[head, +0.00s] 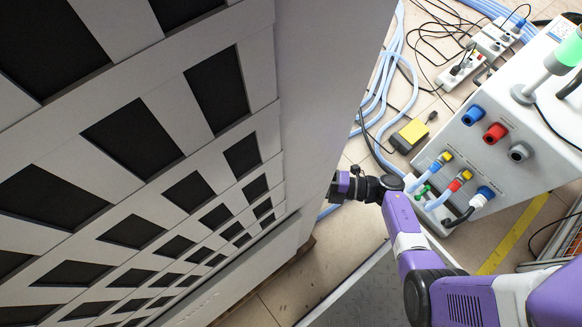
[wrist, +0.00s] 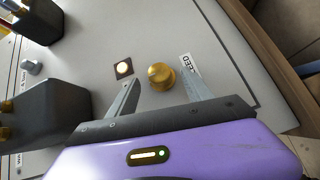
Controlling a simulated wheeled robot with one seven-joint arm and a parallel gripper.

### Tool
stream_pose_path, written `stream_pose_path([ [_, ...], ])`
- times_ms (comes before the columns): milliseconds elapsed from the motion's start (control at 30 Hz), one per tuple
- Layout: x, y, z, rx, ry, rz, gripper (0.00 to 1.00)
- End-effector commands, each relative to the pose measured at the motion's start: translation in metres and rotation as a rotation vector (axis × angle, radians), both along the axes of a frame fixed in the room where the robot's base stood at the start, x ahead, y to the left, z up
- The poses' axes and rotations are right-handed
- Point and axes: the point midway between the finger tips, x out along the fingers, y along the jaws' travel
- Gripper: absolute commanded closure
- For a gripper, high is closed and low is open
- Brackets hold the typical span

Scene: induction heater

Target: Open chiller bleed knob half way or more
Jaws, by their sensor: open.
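The bleed knob is a round brass knob (wrist: 160,76) on a grey panel in the wrist view, beside a small label that seems to end in "EED". My gripper (wrist: 160,88) is open, with one finger on each side of the knob. I cannot tell whether either finger touches it. In the head view my purple gripper (head: 345,186) is at the side of the large grey slotted cabinet (head: 325,60); the knob is hidden there.
A small lit square (wrist: 123,68) is left of the knob, and dark blocks (wrist: 50,112) stand out from the panel at left. In the head view, a white unit (head: 490,165) with coloured connectors stands at right. Hoses (head: 385,75) and a yellow-black pedal (head: 411,133) lie on the floor.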

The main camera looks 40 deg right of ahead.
Motion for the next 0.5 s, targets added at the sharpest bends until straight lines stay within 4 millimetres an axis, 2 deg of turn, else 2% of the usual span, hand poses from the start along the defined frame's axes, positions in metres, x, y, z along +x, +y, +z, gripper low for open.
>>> stream_pose_path([
  [200, 0.018, 0.017, -0.002, 0.000, 0.000, -0.001, 0.41],
  [500, 0.022, 0.022, -0.002, 0.001, 0.000, -0.002, 0.41],
])
